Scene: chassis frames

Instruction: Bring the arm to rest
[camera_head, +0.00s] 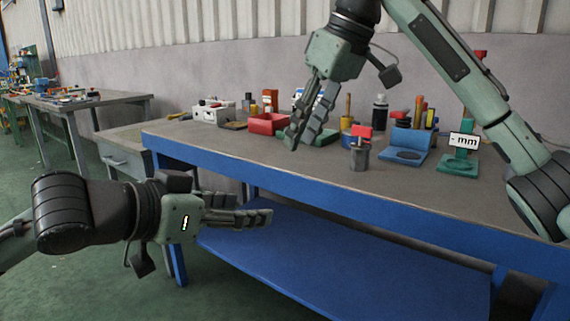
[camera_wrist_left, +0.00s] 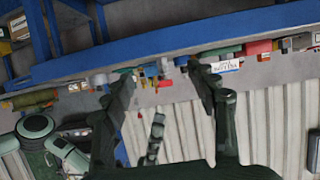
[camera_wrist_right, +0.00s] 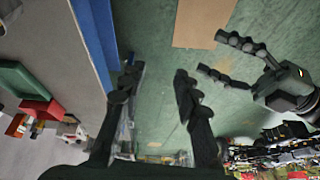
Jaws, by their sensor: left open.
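My left gripper (camera_head: 256,208) reaches in from the left in the head view, in front of the workbench's near edge and over the lower shelf. It is open and empty; its two fingers stand apart in the left wrist view (camera_wrist_left: 160,78).
The workbench (camera_head: 230,147) has a blue front edge and a blue lower shelf (camera_head: 330,262). A red bin (camera_head: 267,124), a dark cylinder with a red top (camera_head: 360,157), a blue stand (camera_head: 405,150) and a green mm-sign stand (camera_head: 459,165) are on it. Green floor (camera_head: 80,270) is clear at left.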

